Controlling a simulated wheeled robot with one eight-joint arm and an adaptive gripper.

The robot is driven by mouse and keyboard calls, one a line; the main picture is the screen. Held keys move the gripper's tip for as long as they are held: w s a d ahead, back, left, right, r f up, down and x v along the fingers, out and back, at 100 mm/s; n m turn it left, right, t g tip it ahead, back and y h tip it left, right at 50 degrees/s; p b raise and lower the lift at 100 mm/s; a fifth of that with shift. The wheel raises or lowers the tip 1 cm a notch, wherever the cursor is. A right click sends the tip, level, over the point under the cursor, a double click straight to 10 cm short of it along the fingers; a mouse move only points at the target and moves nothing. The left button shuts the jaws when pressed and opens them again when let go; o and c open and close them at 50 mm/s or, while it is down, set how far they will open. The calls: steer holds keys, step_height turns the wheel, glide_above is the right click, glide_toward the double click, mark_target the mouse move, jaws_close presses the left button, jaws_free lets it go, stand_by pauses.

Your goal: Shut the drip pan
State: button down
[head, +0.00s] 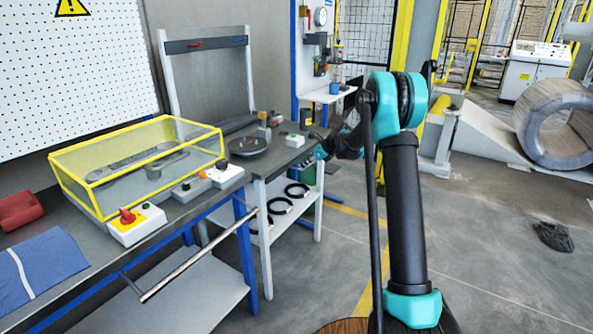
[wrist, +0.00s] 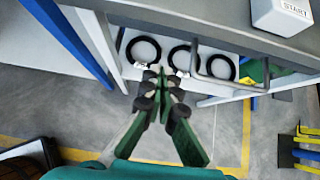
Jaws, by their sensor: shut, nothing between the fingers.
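My gripper (wrist: 160,76) is shut and empty, its fingertips close together below the front edge of the right-hand bench. In the head view my gripper (head: 320,153) is at that bench's right end, partly hidden by my arm. A grey U-shaped handle (wrist: 217,82) hangs at the bench front, right of the fingertips in the wrist view and apart from them in the picture. No pan is plainly visible; I cannot tell whether this handle belongs to the drip pan or how far the pan is out.
Black rings (wrist: 145,50) lie on the bench's lower shelf. A START box (wrist: 283,14) sits on the bench top. A long bar handle (head: 190,263) sticks out from the left bench, below a yellow-framed clear cover (head: 135,160). The floor (head: 480,240) right of my arm is largely clear.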

steer(key=r, duration=0.1)
steer(key=t+y, duration=0.5)
steer(key=y, duration=0.3)
glide_toward(279, 173)
steer(key=x, duration=0.6)
steer(key=shift+w+a, duration=0.15)
steer(key=shift+a, duration=0.25)
steer(key=x, duration=0.4)
steer(key=shift+a, duration=0.1)
steer(key=shift+w, duration=0.15)
steer(key=shift+a, duration=0.1)
